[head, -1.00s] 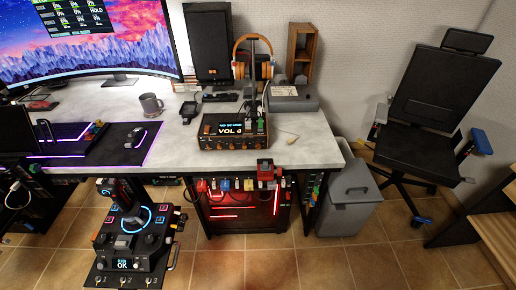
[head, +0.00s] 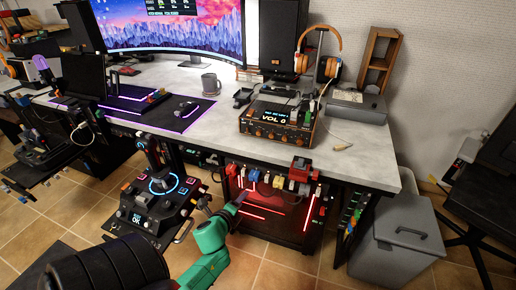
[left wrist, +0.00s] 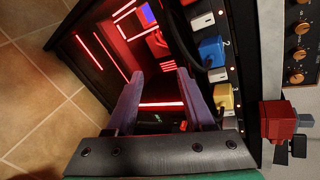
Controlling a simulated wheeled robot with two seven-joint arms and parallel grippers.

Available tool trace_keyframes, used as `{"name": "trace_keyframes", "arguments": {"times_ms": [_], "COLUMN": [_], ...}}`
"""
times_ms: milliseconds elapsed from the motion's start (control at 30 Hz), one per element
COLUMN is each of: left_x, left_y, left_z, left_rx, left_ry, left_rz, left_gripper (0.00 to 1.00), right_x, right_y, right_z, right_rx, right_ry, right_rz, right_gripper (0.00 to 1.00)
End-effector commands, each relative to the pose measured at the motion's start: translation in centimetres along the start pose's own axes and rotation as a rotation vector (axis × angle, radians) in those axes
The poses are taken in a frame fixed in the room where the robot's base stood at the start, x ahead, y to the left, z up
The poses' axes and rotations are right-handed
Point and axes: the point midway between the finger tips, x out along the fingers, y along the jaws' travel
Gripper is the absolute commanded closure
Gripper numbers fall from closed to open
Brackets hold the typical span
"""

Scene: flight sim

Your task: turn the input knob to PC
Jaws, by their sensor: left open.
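The audio box (head: 276,124) stands on the desk near its right end. It is black with orange sides, a lit display reading VOL 0 and a row of small orange-ringed knobs (head: 270,134) on its front. I cannot read which knob is the input knob or where it points. In the left wrist view, several of these knobs (left wrist: 297,54) show at the right edge. My left gripper (head: 241,199) is below the desk's front edge, lower and left of the box. In the left wrist view its two purple fingers (left wrist: 160,88) are apart, with nothing between them. My right gripper is not seen.
Coloured plug-like blocks (head: 272,181) and a red block (head: 300,168) line the desk's front edge below the box. A red-lit PC case (head: 280,222) stands underneath. A joystick panel (head: 158,200) is at left, a grey bin (head: 400,245) at right.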

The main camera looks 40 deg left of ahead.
Motion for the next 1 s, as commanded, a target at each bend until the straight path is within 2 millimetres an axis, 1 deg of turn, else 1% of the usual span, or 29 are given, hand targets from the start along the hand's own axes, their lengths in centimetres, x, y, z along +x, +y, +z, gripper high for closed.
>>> {"name": "trace_keyframes", "arguments": {"times_ms": [33,67,100,133,200,233,300,367,467,600,800,900,1000], "left_x": [-0.1,-0.9,-2.1,-3.1,-5.0,-5.6,-6.1,-5.6,-4.0,-0.6,4.2,5.8,6.6], "left_y": [-2.7,-5.0,-8.0,-9.9,-13.1,-13.9,-15.2,-15.7,-16.6,-18.1,-20.0,-20.5,-20.9], "left_z": [1.3,2.2,3.3,4.0,4.9,5.2,5.5,5.6,6.0,6.6,7.4,7.6,7.7], "left_rx": [0.144,0.243,0.366,0.445,0.576,0.609,0.646,0.649,0.648,0.644,0.641,0.639,0.64], "left_ry": [-0.051,-0.09,-0.145,-0.185,-0.254,-0.273,-0.294,-0.296,-0.297,-0.296,-0.295,-0.294,-0.292], "left_rz": [-0.099,-0.156,-0.222,-0.262,-0.323,-0.337,-0.353,-0.355,-0.355,-0.355,-0.353,-0.351,-0.351], "left_gripper": [0.47,0.47,0.47,0.47,0.47,0.47,0.47,0.47,0.47,0.47,0.47,0.47,0.47], "right_x": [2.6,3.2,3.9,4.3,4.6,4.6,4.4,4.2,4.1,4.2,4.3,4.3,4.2], "right_y": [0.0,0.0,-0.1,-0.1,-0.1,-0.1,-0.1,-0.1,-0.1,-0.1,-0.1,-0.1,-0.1], "right_z": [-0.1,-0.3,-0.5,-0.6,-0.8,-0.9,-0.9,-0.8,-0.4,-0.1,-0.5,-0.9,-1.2], "right_rx": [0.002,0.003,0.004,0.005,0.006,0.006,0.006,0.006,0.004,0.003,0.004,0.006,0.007], "right_ry": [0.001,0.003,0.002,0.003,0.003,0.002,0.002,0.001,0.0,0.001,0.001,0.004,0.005], "right_rz": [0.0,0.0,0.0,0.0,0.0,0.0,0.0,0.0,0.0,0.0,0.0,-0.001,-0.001], "right_gripper": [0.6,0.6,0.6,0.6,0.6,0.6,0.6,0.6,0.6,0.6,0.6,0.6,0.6]}}
